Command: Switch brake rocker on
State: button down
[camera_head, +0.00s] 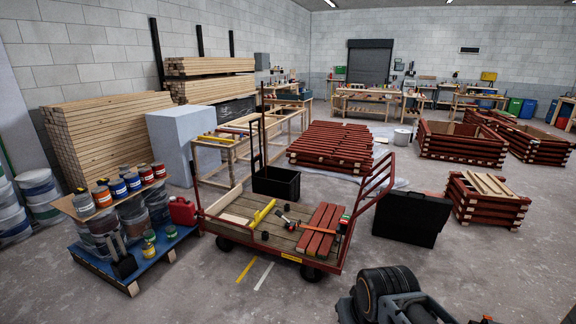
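I cannot clearly make out a brake rocker in the head view. A red-framed flatbed cart (310,262) with a plank deck stands in the middle, on dark wheels. Dark, rounded parts of my own arm show at the bottom right. My gripper's fingers cannot be seen.
The cart carries red battens (322,229), a yellow level (264,212) and a hammer. A black crate (276,184) stands behind it, a black case (411,218) to its right. A blue pallet (135,268) with paint tins is at left.

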aim_at(344, 218)
jog(key=i, duration=2.9)
jog(key=z, duration=0.95)
